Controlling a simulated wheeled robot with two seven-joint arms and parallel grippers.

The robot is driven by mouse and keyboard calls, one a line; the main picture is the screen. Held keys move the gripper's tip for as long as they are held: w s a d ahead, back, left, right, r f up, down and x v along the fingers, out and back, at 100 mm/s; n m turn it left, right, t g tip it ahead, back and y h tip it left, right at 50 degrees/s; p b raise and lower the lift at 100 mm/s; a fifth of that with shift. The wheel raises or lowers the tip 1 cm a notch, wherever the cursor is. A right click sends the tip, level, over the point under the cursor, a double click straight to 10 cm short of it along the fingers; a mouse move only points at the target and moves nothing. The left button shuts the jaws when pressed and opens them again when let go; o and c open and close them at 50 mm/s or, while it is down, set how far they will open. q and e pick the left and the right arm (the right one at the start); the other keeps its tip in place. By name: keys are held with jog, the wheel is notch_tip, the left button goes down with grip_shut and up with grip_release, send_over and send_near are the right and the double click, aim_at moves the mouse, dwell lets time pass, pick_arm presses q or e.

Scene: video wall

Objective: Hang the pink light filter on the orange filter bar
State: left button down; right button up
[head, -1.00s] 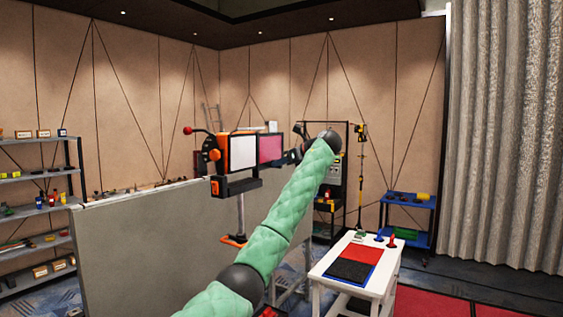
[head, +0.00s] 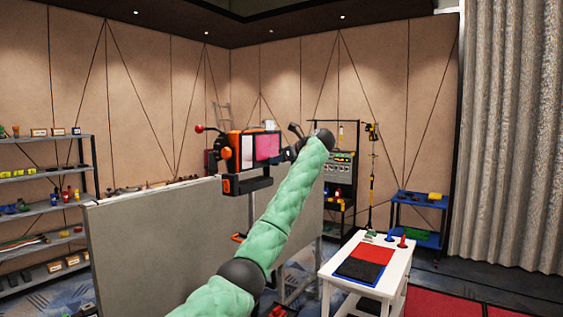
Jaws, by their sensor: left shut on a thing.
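The pink light filter (head: 267,147) is a flat pink panel in a dark frame. It is upright at the right side of a fixture with a white panel (head: 247,152), overlapping it in the picture. My left gripper (head: 288,153) is shut on the filter at its right edge; its fingers are small and partly hidden by my green arm. The fixture has orange and black parts (head: 223,153) and a lower black bracket with an orange end (head: 227,186). I cannot tell which part is the orange filter bar, or whether the filter touches it. My right gripper is not in view.
A grey partition (head: 150,240) stands in front of the fixture at left. A white table (head: 345,278) with red and black mats is at lower right. Shelves (head: 45,210) line the left, and a blue cart (head: 420,198) stands at the back right.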

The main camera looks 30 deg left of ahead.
pick_arm(q)
jog(key=shift+w+a, duration=0.1)
jog(key=shift+a, duration=1.1)
jog(key=shift+f, duration=0.65)
jog(key=c, duration=1.5)
grip_release()
jog(key=shift+o, duration=0.7)
